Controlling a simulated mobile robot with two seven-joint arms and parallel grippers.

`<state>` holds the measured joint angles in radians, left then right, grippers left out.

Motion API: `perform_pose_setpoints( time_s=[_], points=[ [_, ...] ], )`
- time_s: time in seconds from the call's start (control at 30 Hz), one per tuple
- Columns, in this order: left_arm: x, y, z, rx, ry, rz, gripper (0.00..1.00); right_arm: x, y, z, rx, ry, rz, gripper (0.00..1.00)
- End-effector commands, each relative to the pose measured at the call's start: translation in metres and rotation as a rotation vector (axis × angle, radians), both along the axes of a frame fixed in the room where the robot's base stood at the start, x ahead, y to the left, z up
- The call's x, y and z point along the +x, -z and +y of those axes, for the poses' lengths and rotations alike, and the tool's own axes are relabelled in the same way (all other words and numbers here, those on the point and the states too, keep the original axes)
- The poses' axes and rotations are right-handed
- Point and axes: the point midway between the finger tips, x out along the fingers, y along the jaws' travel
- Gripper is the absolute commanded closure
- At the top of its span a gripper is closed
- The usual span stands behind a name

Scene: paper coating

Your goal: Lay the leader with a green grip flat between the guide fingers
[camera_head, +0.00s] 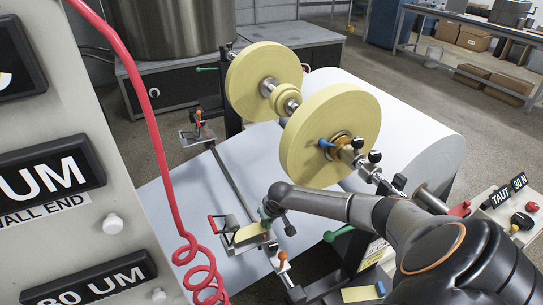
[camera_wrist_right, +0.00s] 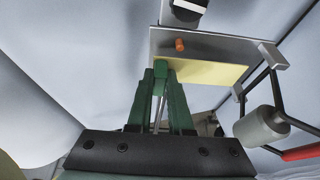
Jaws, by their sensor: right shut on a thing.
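The leader is a pale yellow strip (camera_head: 250,233) with a green grip (camera_wrist_right: 160,74). My right gripper (camera_head: 267,213) is shut on the green grip. In the right wrist view its dark green fingers (camera_wrist_right: 160,95) stand on either side of the grip. The strip (camera_wrist_right: 212,72) reaches right from the grip, across the near part of a grey metal plate (camera_wrist_right: 222,46). It looks roughly level with the plate; whether it touches is unclear. An orange peg (camera_wrist_right: 180,44) stands on the plate beyond the strip. I cannot clearly tell the guide fingers apart. My left gripper is not in view.
A red-handled roller lever (camera_wrist_right: 262,128) stands right of the plate. Two yellow discs (camera_head: 330,135) and a large white paper roll (camera_head: 425,135) stand behind. A second yellow strip (camera_head: 360,294) with a blue end lies at the front. A red coiled hose (camera_head: 165,180) hangs left.

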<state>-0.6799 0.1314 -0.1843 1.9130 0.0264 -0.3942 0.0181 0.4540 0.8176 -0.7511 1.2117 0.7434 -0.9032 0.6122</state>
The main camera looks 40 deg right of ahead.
Motion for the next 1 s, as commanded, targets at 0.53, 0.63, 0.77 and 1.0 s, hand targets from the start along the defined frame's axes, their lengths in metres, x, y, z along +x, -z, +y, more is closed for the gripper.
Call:
perform_pose_setpoints(
  time_s=[0.53,0.63,0.77,1.0],
  points=[
    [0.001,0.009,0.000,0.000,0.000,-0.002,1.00,0.003,0.021,0.008,0.001,0.002,0.000,1.00],
    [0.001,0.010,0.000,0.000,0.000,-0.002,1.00,0.003,0.022,0.008,0.001,0.002,0.000,1.00],
    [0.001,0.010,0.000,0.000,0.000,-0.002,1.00,0.003,0.022,0.008,0.000,0.001,0.000,1.00],
    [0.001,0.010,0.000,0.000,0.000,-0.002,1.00,0.003,0.022,0.008,0.000,0.001,0.000,0.73]
  ],
)
